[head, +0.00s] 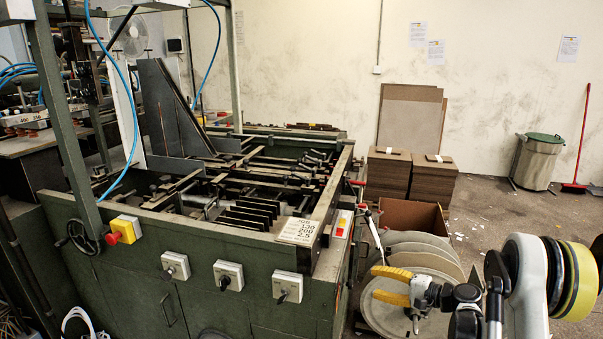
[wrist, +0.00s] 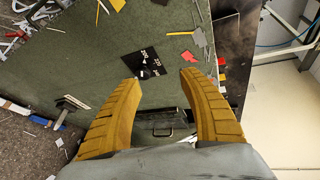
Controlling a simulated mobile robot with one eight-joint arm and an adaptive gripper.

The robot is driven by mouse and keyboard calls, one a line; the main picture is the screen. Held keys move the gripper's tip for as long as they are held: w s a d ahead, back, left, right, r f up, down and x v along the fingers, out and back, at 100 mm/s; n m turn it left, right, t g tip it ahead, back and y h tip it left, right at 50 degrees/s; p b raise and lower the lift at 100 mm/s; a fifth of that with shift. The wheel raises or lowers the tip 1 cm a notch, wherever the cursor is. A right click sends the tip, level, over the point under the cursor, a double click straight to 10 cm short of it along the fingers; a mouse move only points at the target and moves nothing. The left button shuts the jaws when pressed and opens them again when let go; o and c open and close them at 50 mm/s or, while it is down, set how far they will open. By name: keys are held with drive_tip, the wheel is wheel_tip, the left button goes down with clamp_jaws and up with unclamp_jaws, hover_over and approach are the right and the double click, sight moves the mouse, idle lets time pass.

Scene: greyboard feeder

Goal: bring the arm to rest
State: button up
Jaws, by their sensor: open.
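My gripper (head: 376,283) is at the lower right of the head view, to the right of the green machine and in front of the round grey discs. Its two yellow fingers are spread apart, with nothing between them. In the wrist view, my gripper (wrist: 159,77) is open and empty, its fingers reaching up from the bottom. A green surface lies beyond the fingers, with a black card (wrist: 142,62) between and past the tips. My arm enters the head view from the right edge.
The green feeder machine (head: 200,250) fills the left and centre, with a label card (head: 302,232) on its near corner. Stacked brown boards (head: 388,172) stand behind the discs (head: 440,258). A grey bin (head: 537,160) and red broom (head: 574,187) stand by the wall. Open floor lies at right.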

drive_tip(key=s+a+r+n+g+h, duration=0.1)
drive_tip(key=s+a+r+n+h, duration=0.2)
drive_tip(key=s+r, duration=0.4)
drive_tip(key=s+a+r+n+g+h, duration=0.1)
drive_tip(key=s+a+r+g+h, duration=0.1)
drive_tip(key=s+a+r, duration=0.45)
drive_tip(key=s+d+r+n+h, duration=0.1)
drive_tip(key=s+r+n+h, duration=0.1)
drive_tip(key=s, duration=0.9)
drive_tip(key=s+d+r+n+h, duration=0.2)
drive_tip(key=s+n+h, duration=0.1)
drive_tip(key=s, duration=0.8)
drive_tip(key=shift+n+h, duration=0.4)
drive_tip(key=shift+h, duration=0.3)
drive_tip(key=shift+r, duration=0.1)
